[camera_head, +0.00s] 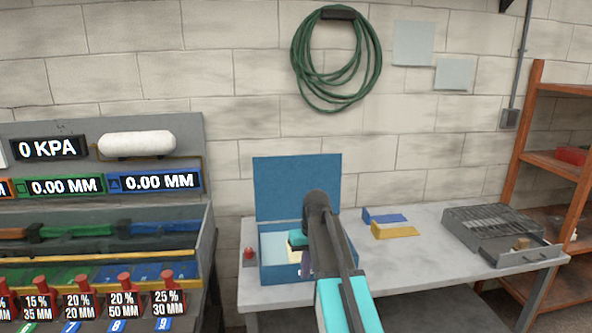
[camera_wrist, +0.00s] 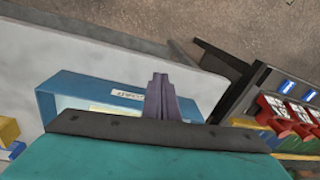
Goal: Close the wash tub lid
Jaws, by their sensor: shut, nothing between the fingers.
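The wash tub (camera_head: 278,274) is a blue box on the grey bench, with a pale inside. Its blue lid (camera_head: 297,187) stands open, upright along the tub's back edge. My gripper (camera_head: 306,264) is shut and empty, with its purple fingers at the tub's front; my arm hides the tub's right part. In the wrist view, the shut fingers (camera_wrist: 160,80) overlap the blue tub wall (camera_wrist: 75,85) near a white label. I cannot tell whether they touch it. The lid is not clearly seen in the wrist view.
A red button (camera_head: 249,254) sits left of the tub. Blue and yellow wedges (camera_head: 395,230) and a grey metal box with a drawer (camera_head: 490,225) lie to the right on the bench (camera_head: 430,270). A gauge panel (camera_head: 60,128) stands left; orange shelves (camera_head: 555,160) stand right.

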